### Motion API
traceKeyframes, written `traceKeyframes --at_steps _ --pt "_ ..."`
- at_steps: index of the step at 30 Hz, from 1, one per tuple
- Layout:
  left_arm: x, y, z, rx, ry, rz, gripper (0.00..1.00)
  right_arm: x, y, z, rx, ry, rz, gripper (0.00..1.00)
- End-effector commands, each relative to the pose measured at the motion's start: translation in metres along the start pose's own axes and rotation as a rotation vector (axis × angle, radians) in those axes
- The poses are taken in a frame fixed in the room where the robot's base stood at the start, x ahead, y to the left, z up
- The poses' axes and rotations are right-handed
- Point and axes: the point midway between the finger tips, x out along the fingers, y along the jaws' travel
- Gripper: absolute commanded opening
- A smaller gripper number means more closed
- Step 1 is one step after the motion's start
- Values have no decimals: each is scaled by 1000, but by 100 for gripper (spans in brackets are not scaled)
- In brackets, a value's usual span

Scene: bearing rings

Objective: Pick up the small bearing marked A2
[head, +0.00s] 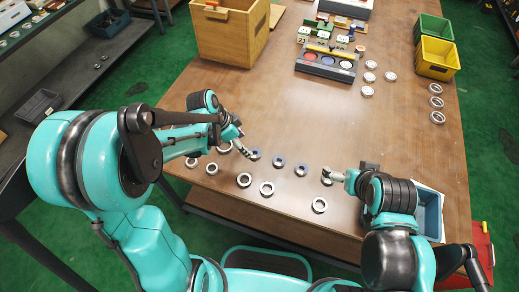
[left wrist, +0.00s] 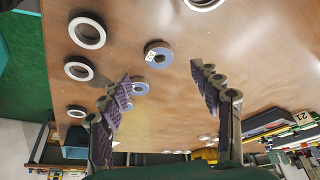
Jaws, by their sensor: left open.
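Several small bluish bearing rings lie in a row on the table; in the head view one (head: 255,154) is beside my left gripper (head: 243,150), with others (head: 279,161) (head: 301,170) to its right. In the left wrist view a bluish ring (left wrist: 158,54) carries a white tag whose marking I cannot read for sure. Another bluish ring (left wrist: 139,86) is partly hidden by the left finger. My left gripper (left wrist: 165,95) is open, with nothing between its fingers. My right gripper (head: 335,176) is beside a ring (head: 327,181); its opening is unclear.
Larger pale rings (head: 244,180) (head: 267,188) (head: 320,205) lie nearer the front edge. The table's middle is clear.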

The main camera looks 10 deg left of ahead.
Motion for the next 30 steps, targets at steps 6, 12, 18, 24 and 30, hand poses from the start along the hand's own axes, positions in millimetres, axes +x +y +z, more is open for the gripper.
traceKeyframes --at_steps 6,12,18,24,30 --pt "26 0 0 4 0 2 64 10 0 7 0 0 0 100" --pt "48 1 -1 4 -1 2 64 20 0 15 0 0 0 100" --pt "76 1 -3 3 -1 0 64 31 0 22 0 0 0 100" --pt "76 1 -4 2 -1 0 64 30 0 22 0 0 0 100" --pt "75 1 -4 1 -1 0 19 30 0 21 0 0 0 100"
